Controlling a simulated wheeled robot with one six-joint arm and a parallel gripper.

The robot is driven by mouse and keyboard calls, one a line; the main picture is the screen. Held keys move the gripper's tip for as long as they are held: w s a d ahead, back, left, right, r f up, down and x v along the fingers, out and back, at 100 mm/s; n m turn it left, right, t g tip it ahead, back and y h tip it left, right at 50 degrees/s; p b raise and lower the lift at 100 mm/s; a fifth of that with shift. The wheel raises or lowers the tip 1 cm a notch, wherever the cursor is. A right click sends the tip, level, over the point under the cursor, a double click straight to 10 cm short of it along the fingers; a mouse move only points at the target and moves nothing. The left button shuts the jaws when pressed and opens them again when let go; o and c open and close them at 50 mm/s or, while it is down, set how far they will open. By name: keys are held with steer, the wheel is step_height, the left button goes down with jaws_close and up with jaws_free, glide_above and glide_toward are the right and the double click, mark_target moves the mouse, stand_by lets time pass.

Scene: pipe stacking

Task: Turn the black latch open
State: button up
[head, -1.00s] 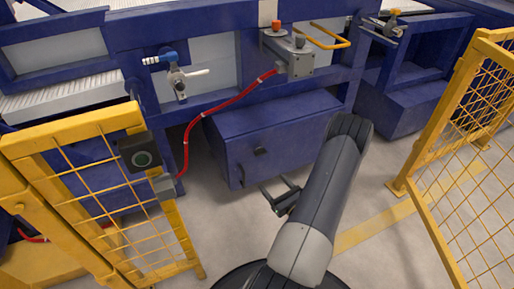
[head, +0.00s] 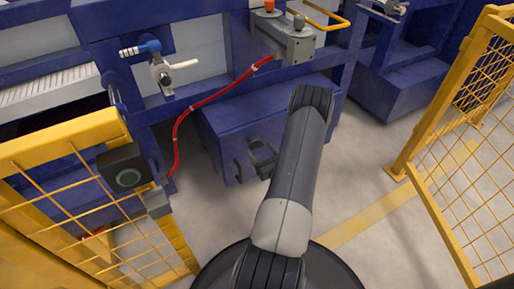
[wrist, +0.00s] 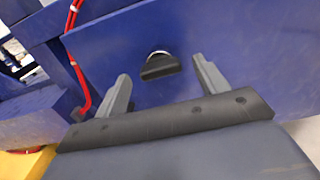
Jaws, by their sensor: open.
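The black latch (wrist: 160,67) is a small dark handle on a silvery round mount on the blue cabinet front (wrist: 235,50). In the wrist view it lies between and a little beyond my two grey fingertips, with a gap on each side. My gripper (head: 262,157) is open and empty in front of the cabinet in the head view. There its dark fingers overlap the latch area, so I cannot make the latch out clearly. Whether a finger touches the latch cannot be told.
A red hose (head: 183,118) runs left of the cabinet. Yellow mesh fences stand at left (head: 70,150) and right (head: 445,130). A valve with a white handle (head: 165,73) is at upper left. Grey floor is clear at right.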

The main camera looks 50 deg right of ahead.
mark_target(258, 148)
steer(key=shift+b+x, duration=0.3)
steer(key=shift+x, duration=1.45)
steer(key=c, duration=1)
